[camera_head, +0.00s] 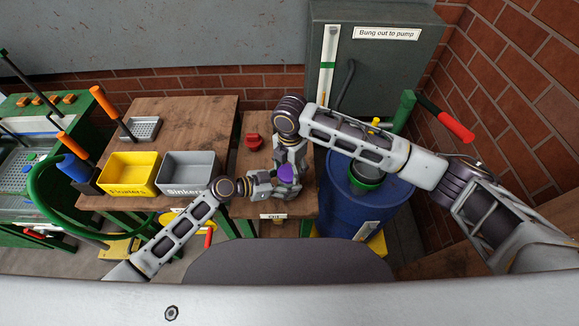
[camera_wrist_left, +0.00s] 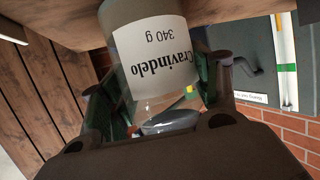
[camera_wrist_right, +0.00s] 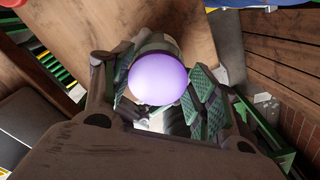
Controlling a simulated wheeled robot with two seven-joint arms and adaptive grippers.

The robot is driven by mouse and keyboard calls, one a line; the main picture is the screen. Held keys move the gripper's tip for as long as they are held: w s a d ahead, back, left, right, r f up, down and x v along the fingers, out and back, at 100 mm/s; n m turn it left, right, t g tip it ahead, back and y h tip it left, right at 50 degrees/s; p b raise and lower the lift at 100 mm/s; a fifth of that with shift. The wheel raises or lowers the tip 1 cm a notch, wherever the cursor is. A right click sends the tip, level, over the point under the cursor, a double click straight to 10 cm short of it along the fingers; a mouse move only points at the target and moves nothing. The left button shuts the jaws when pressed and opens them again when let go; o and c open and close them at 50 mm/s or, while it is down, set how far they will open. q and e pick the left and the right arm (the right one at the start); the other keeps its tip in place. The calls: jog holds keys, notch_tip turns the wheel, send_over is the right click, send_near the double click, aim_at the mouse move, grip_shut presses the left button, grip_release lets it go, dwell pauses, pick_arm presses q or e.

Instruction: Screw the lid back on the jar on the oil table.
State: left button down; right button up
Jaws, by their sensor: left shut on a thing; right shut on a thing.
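The jar (camera_wrist_left: 155,50), with a white label reading "Cravindelo 340 g", stands between the fingers of my left gripper (camera_wrist_left: 160,105), which is shut on it. The label reads upside down in the left wrist view. The round purple lid (camera_wrist_right: 158,78) is between the green-padded fingers of my right gripper (camera_wrist_right: 160,95), which is shut on it. In the head view the lid (camera_head: 286,173) shows at the oil table's near part, with my left gripper (camera_head: 268,184) at its left and my right gripper (camera_head: 287,158) just behind. Whether the lid is seated on the jar is hidden.
The wooden oil table (camera_head: 252,122) carries a red object (camera_head: 253,140) farther back. A yellow bin (camera_head: 130,172) and a grey bin (camera_head: 187,172) stand on the left table. A blue drum (camera_head: 345,205) is close on the right, below my right arm.

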jog(key=m, duration=0.5)
jog(key=shift+s, duration=0.2)
jog(key=m, duration=0.5)
jog(key=shift+s+m, duration=0.2)
jog(key=shift+m, duration=0.2)
jog(key=m, duration=0.4)
jog(key=shift+s, duration=0.15)
jog(key=m, duration=0.5)
jog(key=shift+s+a, duration=0.1)
jog(key=o, duration=0.6)
jog(key=shift+r, duration=0.1)
